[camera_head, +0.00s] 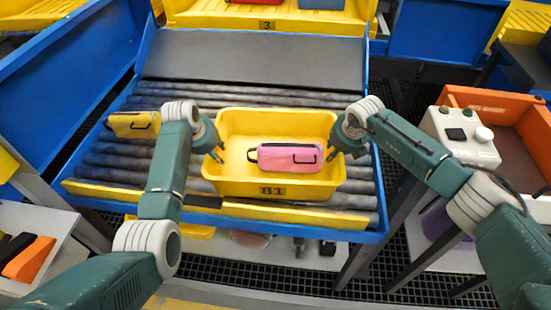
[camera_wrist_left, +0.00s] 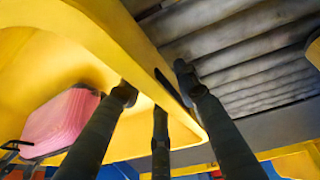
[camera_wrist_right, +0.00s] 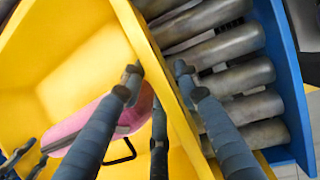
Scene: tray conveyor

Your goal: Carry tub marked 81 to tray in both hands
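The yellow tub marked 81 (camera_head: 230,183) is at the front of the roller conveyor, its number facing me. A pink case (camera_head: 290,157) with a dark handle lies in it. My left gripper (camera_head: 212,143) is at the tub's left rim, and my right gripper (camera_head: 345,140) is at its right rim. In the left wrist view the fingers (camera_wrist_left: 155,90) sit on both sides of the tub wall, shut on it. In the right wrist view the fingers (camera_wrist_right: 157,85) straddle the opposite wall in the same way. I cannot tell whether the tub is clear of the rollers.
A yellow case (camera_head: 133,125) lies on the conveyor's left. Behind is a yellow tray (camera_head: 290,25) marked 3. To the right are a white control box (camera_head: 460,135) and an orange crate (camera_head: 470,95). A white shelf with orange and black items (camera_head: 30,258) is at lower left.

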